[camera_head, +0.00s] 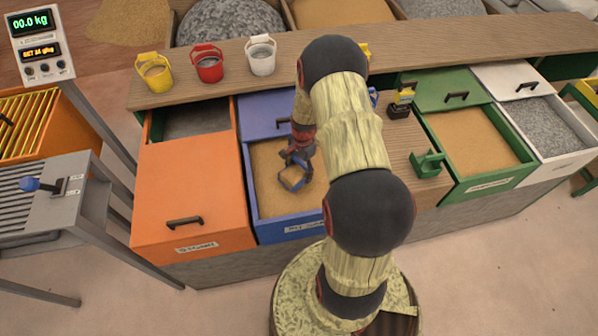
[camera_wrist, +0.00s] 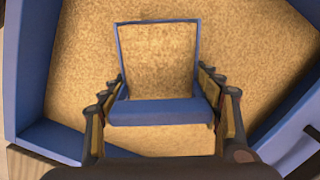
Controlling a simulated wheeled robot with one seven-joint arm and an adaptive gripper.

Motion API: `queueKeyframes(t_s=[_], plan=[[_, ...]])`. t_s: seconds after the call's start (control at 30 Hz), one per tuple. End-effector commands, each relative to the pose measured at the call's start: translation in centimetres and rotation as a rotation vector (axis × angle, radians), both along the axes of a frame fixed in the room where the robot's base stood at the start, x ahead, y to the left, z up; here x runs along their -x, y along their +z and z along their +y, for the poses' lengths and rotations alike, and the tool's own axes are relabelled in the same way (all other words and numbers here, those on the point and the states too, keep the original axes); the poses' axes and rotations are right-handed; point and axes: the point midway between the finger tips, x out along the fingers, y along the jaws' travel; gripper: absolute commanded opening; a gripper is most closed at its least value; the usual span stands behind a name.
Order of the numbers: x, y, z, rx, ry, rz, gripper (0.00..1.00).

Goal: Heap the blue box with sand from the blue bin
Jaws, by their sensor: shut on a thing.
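The blue bin (camera_head: 282,228) is a drawer of tan sand (camera_head: 268,180), its rear partly under a blue cover. It also shows in the wrist view, with blue walls (camera_wrist: 25,65) around the sand (camera_wrist: 245,40). My gripper (camera_head: 298,157) reaches down into this bin and is shut on the small blue box (camera_head: 283,183). In the wrist view the box (camera_wrist: 160,113) sits between both fingers, its square opening full of sand colour. I cannot tell whether that is sand in the box or the bed beyond. The box appears tilted, at or just above the sand.
An orange drawer (camera_head: 190,190) stands left of the bin. A wooden top (camera_head: 405,140) with a green scoop-like box (camera_head: 428,164) lies right, then a green sand bin (camera_head: 470,140) and a white gravel bin (camera_head: 550,128). Buckets (camera_head: 207,65) line the counter behind. A scale display (camera_head: 38,40) reads 00.0 kg.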

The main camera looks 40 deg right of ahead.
Motion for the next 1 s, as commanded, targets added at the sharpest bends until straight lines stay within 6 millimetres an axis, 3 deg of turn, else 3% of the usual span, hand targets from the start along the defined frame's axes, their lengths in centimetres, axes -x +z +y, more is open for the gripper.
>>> queueKeyframes(t_s=[0.1, 1.0], plan=[[-0.1, 1.8, -0.2, 0.002, 0.0, -0.003, 0.12], [-0.1, 11.4, -1.1, 0.002, -0.001, -0.002, 0.12]])
